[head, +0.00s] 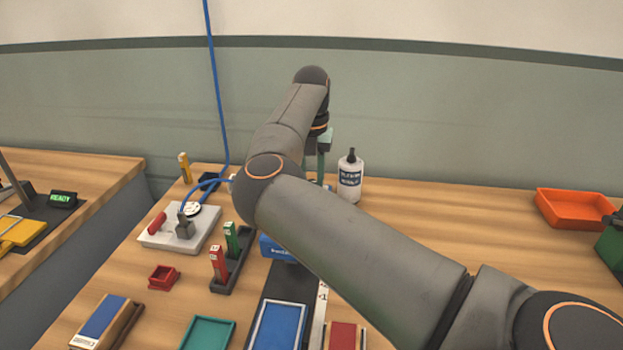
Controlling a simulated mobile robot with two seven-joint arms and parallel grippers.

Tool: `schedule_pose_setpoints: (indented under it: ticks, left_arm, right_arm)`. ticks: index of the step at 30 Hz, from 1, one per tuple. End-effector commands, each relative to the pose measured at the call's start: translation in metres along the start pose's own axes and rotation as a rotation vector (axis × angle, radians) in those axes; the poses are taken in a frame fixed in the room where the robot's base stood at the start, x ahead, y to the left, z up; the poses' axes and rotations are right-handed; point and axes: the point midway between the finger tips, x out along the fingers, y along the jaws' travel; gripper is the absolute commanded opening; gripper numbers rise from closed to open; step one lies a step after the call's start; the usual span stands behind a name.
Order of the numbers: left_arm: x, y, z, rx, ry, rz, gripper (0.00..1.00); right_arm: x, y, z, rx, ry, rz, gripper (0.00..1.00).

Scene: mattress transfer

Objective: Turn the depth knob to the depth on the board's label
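My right arm reaches in from the lower right across the middle of the head view. Its greenish gripper (320,165) points down beyond the elbow, left of a white bottle. It is partly hidden by the arm, and I cannot tell whether it is open or shut. No depth knob can be made out with certainty. A small white dial with dark marks (193,210) sits at a pale block. A blue-topped board (103,316) with a small white label lies at the lower left; the label is too small to read. My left gripper is not in view.
The pale block (158,239) carries a red switch, a grey plug and a blue cable (216,85). A dark rack (232,262) holds red and green pieces. The white bottle (350,180) stands behind my arm. An orange tray (573,208) sits right; wood between is clear.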

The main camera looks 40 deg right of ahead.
Motion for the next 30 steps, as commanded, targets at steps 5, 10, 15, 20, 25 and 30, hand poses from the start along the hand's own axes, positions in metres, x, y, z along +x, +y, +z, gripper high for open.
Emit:
schedule_pose_setpoints:
  ticks: [5,10,15,20,25,30]
  left_arm:
    - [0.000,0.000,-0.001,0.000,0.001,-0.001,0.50]
    - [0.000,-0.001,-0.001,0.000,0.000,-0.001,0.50]
    - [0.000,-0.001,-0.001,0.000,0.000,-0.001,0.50]
    - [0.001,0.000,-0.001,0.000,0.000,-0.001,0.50]
    - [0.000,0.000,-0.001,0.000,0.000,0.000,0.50]
    - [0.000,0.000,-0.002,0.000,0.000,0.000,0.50]
  right_arm:
    - [-0.002,0.000,0.002,0.000,-0.008,0.002,0.00]
    - [-0.002,0.000,0.002,-0.001,-0.008,0.001,0.42]
    - [-0.001,0.000,0.001,-0.001,-0.005,0.001,0.61]
    - [-0.001,0.000,0.001,-0.002,-0.003,0.001,0.62]
    - [-0.005,0.000,0.001,-0.002,-0.003,0.001,0.62]
    - [-0.031,0.000,0.001,-0.003,-0.006,0.003,0.62]
